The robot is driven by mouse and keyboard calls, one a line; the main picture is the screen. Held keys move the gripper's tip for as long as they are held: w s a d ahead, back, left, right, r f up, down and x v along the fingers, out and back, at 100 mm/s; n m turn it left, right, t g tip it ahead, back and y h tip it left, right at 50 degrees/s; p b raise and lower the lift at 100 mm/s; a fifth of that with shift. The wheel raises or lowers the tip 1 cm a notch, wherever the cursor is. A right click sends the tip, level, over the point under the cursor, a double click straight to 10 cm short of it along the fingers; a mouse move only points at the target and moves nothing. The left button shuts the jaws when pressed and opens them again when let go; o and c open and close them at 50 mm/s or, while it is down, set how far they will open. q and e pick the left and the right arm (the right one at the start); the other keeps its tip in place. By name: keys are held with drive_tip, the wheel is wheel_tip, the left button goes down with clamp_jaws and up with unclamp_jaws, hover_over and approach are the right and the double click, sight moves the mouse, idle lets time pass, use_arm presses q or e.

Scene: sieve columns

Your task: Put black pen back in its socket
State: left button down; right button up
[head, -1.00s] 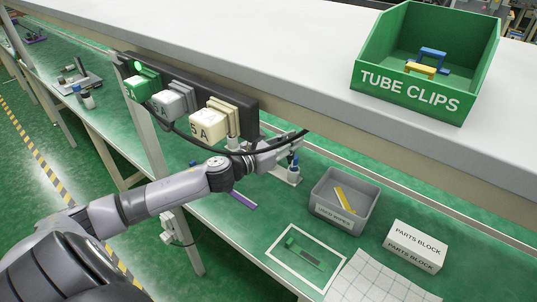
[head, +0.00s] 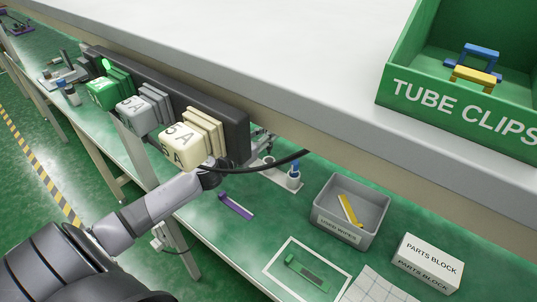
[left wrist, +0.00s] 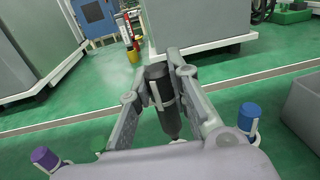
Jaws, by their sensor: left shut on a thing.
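My left gripper (left wrist: 160,80) is shut on the black pen (left wrist: 163,105), which stands roughly upright between its fingers in the left wrist view. A pale clip-like part shows against the pen; I cannot tell whether the pen is in its socket. A blue-capped pen (left wrist: 249,117) in a white holder is to the right, and a purple-capped pen (left wrist: 45,157) is to the left. In the head view, the white pen rack (head: 278,179) holds the blue-capped pen (head: 294,172). The gripper there is mostly hidden behind the cream plug, and the black pen cannot be made out.
The cream plug (head: 186,145) and a black cable (head: 270,164) are close to my left arm under the grey shelf. A grey bin (head: 350,212), a purple strip (head: 236,206) and a white parts block (head: 428,262) are on the green bench. A green tube-clips box (head: 450,95) stands above.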

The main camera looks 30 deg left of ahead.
sight(269, 152)
use_arm(q)
wheel_tip(269, 152, down, 4)
drive_tip(key=shift+r, duration=0.2)
drive_tip(key=shift+f+b, duration=0.55)
drive_tip(key=shift+f, duration=1.4)
use_arm(e)
drive_tip(key=shift+w+a+f, duration=0.45)
drive_tip(key=shift+a+f, duration=0.05)
drive_tip(key=shift+f, duration=0.2)
use_arm(q)
drive_tip(key=shift+f, duration=0.1)
drive_tip(key=c, duration=2)
unclamp_jaws()
drive_tip(key=shift+f, duration=0.1)
drive_tip(key=o, duration=0.4)
drive_tip(key=shift+o, duration=0.4)
use_arm(e)
drive_tip(key=shift+d+f, duration=0.2)
drive_tip(key=shift+d, duration=0.15)
